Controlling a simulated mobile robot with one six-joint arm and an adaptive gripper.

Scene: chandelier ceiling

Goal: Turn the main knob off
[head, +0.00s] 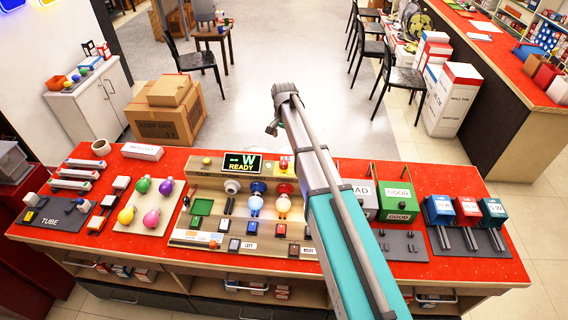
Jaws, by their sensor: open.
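A beige test console (215,167) stands in the middle of the red counter. Its display (241,163) is lit and reads "W READY" in green. A small red control (284,164) sits right of the display, and a round white fitting (232,187) sits below it. I cannot tell which part is the main knob or how it is set. My arm reaches up across the console's right side and hides part of it. My gripper (272,129) shows small at the arm's far end, above the console in the picture, open, with nothing visible in it.
Coloured bulbs (151,217) lie on a white board left of the console, beside a tray marked "TUBE" (50,222). White and green bins (393,200) and three small boxes (467,207) stand to the right. Cardboard boxes (165,121) sit behind the counter on open floor.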

